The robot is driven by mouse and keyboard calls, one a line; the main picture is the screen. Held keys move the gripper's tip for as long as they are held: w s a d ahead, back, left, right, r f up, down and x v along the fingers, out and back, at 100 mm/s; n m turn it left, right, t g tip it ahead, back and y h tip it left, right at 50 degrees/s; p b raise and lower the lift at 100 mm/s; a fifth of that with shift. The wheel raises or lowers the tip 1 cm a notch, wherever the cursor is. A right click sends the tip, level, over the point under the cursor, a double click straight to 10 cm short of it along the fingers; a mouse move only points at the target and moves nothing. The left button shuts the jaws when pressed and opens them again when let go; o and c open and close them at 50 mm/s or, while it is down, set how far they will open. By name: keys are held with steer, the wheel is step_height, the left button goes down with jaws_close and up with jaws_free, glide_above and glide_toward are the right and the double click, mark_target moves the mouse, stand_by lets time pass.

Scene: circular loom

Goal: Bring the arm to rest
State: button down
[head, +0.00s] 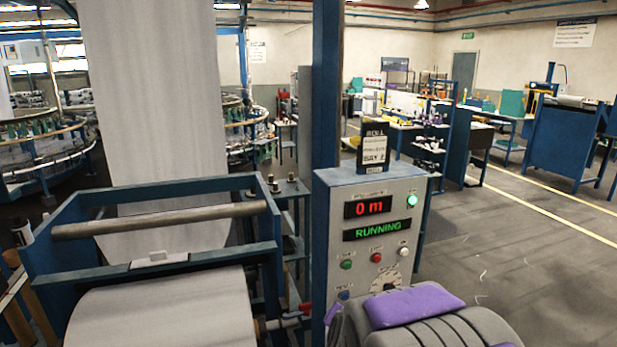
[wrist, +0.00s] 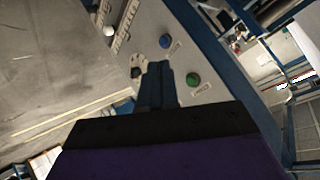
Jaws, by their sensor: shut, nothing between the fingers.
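My gripper (wrist: 158,80) shows in the wrist view as dark fingers held together with nothing between them. It points toward the control panel, which fills the middle of that view; the gap to it is hard to judge. In the head view my grey and purple arm (head: 415,310) is at the bottom, low in front of the grey control panel (head: 335,215); the fingers are not clearly seen there. The panel has a red display (head: 368,208) reading 0 m and a green display (head: 377,230) reading RUNNING. A green button (wrist: 193,79) and a blue button (wrist: 165,41) are near the fingers in the wrist view.
A blue frame with a white fabric roll (head: 165,312) stands left of the panel, with a white fabric sheet (head: 155,90) rising behind. A blue post (head: 326,90) stands behind the panel. Open grey floor (head: 510,270) lies to the right, with workbenches beyond.

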steer(key=s+d+r+n+g, duration=0.1)
steer(key=s+g, duration=0.5)
steer(key=s, duration=1.4)
steer(key=s+d+r+n+g, duration=0.2)
steer(key=s+d+n+g, duration=0.2)
steer(key=s, duration=1.7)
steer(key=shift+d+r+n+g+y, duration=0.2)
steer(key=shift+n+g+y, duration=0.1)
steer(key=shift+n+g, duration=0.75)
steer(key=shift+a, duration=0.1)
